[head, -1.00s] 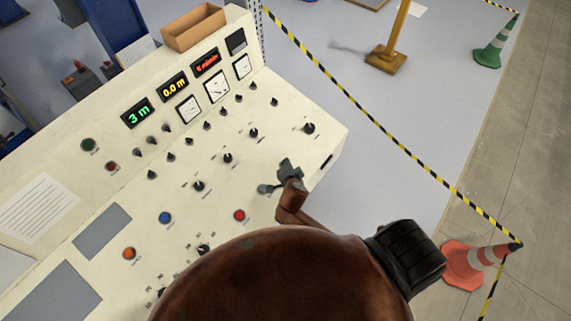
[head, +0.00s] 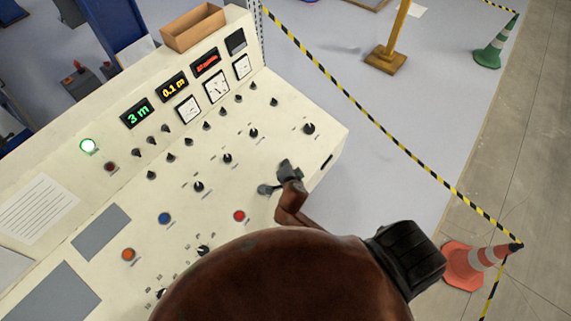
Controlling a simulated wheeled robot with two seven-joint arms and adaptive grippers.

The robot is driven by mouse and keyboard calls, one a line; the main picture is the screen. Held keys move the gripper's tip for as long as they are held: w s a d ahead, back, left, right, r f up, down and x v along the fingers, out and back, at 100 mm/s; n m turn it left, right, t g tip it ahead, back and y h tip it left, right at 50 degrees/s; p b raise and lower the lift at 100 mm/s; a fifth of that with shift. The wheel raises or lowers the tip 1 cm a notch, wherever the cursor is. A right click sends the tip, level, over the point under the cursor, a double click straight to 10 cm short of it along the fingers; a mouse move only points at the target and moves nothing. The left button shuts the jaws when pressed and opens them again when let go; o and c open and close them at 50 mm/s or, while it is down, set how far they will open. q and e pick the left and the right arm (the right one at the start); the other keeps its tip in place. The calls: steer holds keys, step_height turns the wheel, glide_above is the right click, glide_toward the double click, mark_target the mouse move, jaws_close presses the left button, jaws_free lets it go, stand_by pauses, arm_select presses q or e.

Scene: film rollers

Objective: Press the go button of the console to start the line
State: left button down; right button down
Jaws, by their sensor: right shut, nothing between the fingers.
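The cream control console (head: 120,210) fills the left and middle of the head view. Its sloping panel carries a blue button (head: 165,218), a red button (head: 240,216) and an orange button (head: 129,254); their labels are too small to read, and I cannot tell which is go. The spot under the tips is hidden. My left gripper is not in view.
Digital displays (head: 173,87) and dials (head: 217,87) line the console's upper face, with several black knobs (head: 228,158) below. A cardboard box (head: 193,28) sits on top. Hazard tape (head: 370,120) and an orange cone (head: 475,263) stand to the right.

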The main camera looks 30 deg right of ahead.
steer(key=shift+s+r+p, duration=0.15)
steer(key=shift+r+p, duration=0.45)
steer(key=shift+r, duration=0.2)
steer(key=r+p, duration=0.3)
steer(key=s+r+p, duration=0.1)
steer(key=r, duration=0.1)
steer(key=shift+d, duration=0.25)
steer(key=shift+f, duration=0.1)
stand_by(0.4)
